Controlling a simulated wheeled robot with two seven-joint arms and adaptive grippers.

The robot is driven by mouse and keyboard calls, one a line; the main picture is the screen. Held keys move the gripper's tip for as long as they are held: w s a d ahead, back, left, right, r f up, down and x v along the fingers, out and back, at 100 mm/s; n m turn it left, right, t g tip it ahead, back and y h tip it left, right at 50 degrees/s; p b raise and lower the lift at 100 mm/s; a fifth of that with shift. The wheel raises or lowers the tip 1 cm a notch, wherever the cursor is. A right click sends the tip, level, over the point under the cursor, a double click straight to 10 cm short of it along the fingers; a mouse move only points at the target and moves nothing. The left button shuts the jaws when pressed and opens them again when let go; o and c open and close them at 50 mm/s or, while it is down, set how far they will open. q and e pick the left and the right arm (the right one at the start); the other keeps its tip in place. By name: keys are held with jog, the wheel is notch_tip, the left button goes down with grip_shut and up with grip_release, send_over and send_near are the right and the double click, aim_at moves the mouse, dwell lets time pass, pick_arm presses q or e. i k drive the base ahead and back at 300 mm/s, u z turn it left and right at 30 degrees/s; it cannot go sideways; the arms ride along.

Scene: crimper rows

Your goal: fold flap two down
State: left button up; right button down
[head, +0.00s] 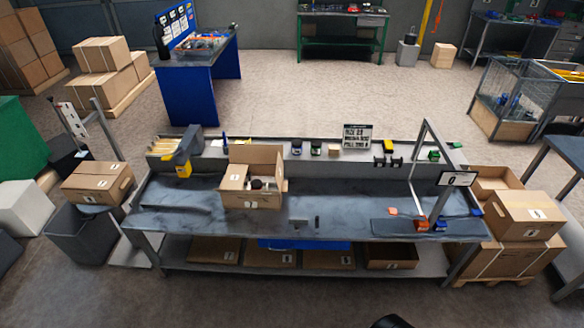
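An open cardboard box (252,201) stands on the dark bench top, left of the middle. A tall flap (264,155) stands upright at its back. A smaller flap (236,173) shows at its left side, and its exact angle is hard to tell. Dark and pale items show inside the box opening. No number can be read on the flaps, so I cannot tell which is flap two. My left gripper is not in view.
A yellow-and-grey tool (183,160) stands left of the box. A metal post frame (424,170) rises at the right. Bench top right of the box is mostly clear.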

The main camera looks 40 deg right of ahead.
aim_at(279, 177)
jog(key=z, duration=0.7)
jog(key=i, duration=0.55)
jog(key=z, duration=0.75)
jog(key=i, duration=0.65)
jog(key=u, duration=0.05)
